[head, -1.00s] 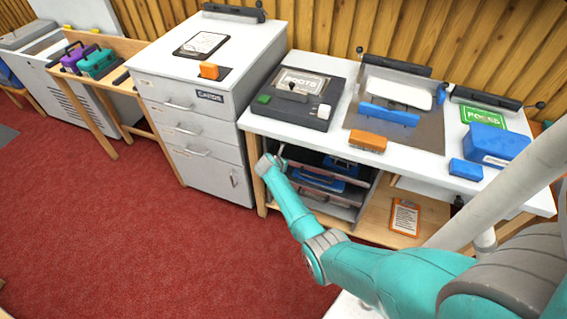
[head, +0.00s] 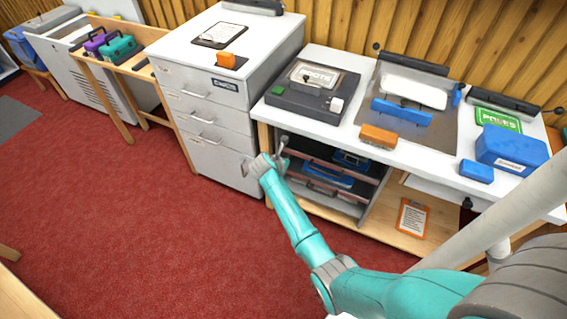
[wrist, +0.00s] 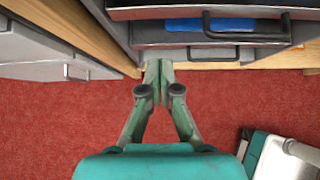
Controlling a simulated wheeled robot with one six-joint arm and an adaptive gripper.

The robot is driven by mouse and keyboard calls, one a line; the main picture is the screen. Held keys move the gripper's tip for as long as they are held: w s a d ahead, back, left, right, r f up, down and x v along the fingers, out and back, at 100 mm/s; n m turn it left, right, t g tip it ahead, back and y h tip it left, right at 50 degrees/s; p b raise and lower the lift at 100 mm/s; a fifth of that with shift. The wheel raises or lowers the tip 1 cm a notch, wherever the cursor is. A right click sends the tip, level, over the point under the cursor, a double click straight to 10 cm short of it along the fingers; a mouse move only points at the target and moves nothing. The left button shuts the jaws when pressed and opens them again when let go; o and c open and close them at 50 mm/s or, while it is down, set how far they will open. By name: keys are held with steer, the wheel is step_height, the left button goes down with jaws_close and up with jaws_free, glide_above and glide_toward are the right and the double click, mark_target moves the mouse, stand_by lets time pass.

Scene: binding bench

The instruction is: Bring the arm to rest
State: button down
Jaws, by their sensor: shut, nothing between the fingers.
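My gripper (wrist: 158,82) is at the bottom middle of the wrist view, its two green fingers together with nothing between them. Below it is red carpet, and the drawers under the bench are just beyond its tips. In the head view my gripper (head: 283,150) is small, in front of the left end of the bench's lower shelf. My teal arm reaches out to it from the lower right, bent at the elbow.
Drawers with dark handles (wrist: 248,27) are close ahead. A white bench (head: 350,132) holds a dark press (head: 300,104), an orange block (head: 378,136) and a blue box (head: 511,150). A grey drawer cabinet (head: 200,97) stands left. Red carpet (head: 120,220) is open at left.

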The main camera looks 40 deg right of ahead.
steer(key=shift+v, duration=1)
steer(key=shift+a, duration=0.1)
steer(key=s+a+f+m+t+y, duration=0.1)
steer(key=s+a+f+m+t, duration=0.1)
steer(key=s+a+f, duration=0.3)
steer(key=s+a+f+m+t+y, duration=0.1)
steer(key=s+a+f+m+t, duration=0.1)
steer(key=s+a, duration=0.5)
steer(key=s+a+r+m+t+y, duration=0.25)
steer(key=s+a+m, duration=0.25)
steer(key=s+a, duration=0.55)
steer(key=s+a+r+m+t+y, duration=0.1)
steer(key=s+a+r+m, duration=0.2)
steer(key=s, duration=0.4)
steer(key=s+a+r+m+t+y, duration=0.2)
steer(key=s+r, duration=0.4)
steer(key=s+a+r+m+t, duration=0.1)
steer(key=s+r+m, duration=0.3)
steer(key=r, duration=0.4)
steer(key=s+a+r+m+t, duration=0.1)
steer(key=s+r+m, duration=0.3)
steer(key=r, duration=0.5)
steer(key=shift+s+r+y, duration=0.3)
steer(key=shift+s+y, duration=0.15)
steer(key=shift+s, duration=0.35)
